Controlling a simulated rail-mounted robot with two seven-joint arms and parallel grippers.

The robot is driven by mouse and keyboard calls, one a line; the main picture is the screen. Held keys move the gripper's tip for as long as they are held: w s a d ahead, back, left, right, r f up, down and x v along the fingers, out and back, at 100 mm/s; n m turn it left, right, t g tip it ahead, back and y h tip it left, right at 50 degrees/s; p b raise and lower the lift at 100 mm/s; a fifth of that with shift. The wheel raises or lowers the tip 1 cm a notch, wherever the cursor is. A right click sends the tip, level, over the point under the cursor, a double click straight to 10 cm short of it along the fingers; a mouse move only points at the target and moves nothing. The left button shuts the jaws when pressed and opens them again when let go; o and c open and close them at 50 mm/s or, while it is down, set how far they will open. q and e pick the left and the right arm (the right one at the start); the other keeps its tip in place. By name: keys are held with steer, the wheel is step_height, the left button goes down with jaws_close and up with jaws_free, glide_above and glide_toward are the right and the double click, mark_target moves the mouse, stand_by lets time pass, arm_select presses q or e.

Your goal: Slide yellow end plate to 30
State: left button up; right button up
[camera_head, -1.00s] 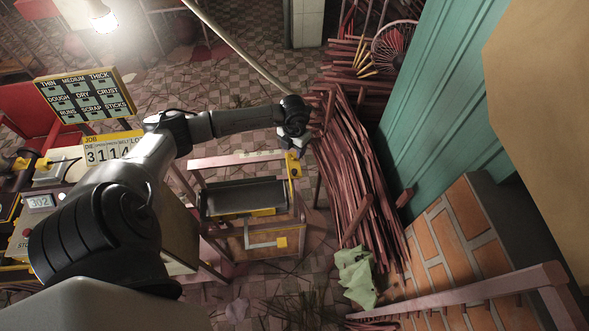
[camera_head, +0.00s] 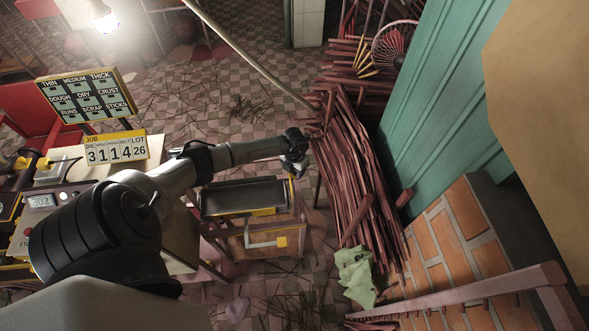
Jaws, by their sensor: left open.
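The yellow end plate (camera_head: 292,188) shows as a narrow upright yellow strip at the right end of a dark tray (camera_head: 245,194) on a wooden stand. My left gripper (camera_head: 299,169) is open, just above and at the plate's upper end. Its fingers are small and dark, and I cannot tell whether they touch the plate. My left forearm and wrist cover the tray's far rail and the top of the plate. No scale mark reading 30 is legible. My right gripper is not in view.
A wooden front with a pale handle (camera_head: 262,243) is below the tray. Bundled red sticks (camera_head: 352,185) stand close on the right of my gripper. A yellow-topped job board (camera_head: 116,149) and a control bench are at left. A green cloth (camera_head: 356,275) lies lower right.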

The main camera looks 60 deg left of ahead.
arm_select(q)
steer(key=shift+f, duration=0.1)
jaws_close()
stand_by(0.5)
